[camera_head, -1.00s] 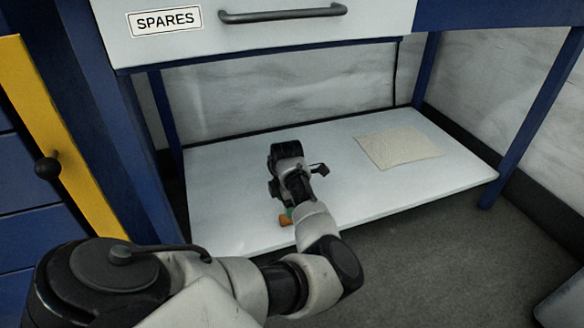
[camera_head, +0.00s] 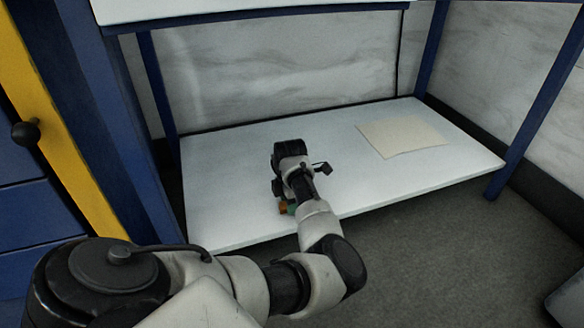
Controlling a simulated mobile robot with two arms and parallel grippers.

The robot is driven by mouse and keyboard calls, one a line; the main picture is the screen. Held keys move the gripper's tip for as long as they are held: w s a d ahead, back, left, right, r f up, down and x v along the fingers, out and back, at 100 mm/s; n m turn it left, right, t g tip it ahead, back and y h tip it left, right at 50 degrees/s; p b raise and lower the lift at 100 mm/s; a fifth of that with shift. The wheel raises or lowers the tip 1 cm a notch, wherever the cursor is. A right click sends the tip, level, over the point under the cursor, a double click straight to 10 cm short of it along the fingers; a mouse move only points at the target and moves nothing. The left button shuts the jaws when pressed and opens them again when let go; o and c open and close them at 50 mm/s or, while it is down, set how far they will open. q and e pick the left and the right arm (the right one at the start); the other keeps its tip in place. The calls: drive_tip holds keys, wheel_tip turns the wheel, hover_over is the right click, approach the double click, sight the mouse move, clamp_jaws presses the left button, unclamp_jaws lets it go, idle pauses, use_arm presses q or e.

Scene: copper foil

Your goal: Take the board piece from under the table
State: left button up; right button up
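The board piece (camera_head: 402,135) is a flat, pale beige sheet. It lies on the right part of the white lower shelf (camera_head: 225,205) under the table (camera_head: 250,8). My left arm reaches in from the lower left. My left gripper (camera_head: 322,168) is over the middle of the shelf, to the left of the board piece and apart from it. Its fingers are small and partly hidden by the wrist, so I cannot tell whether they are open. My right gripper is out of view.
Blue table legs stand at the left (camera_head: 160,95) and right (camera_head: 540,100) of the shelf. A blue cabinet with a yellow edge (camera_head: 55,120) and a black knob (camera_head: 26,133) is at the far left. A pale wall closes the back. Grey floor (camera_head: 440,250) is free in front.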

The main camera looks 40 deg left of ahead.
use_arm(q)
drive_tip(key=c, duration=0.5)
drive_tip(key=shift+c, duration=0.2)
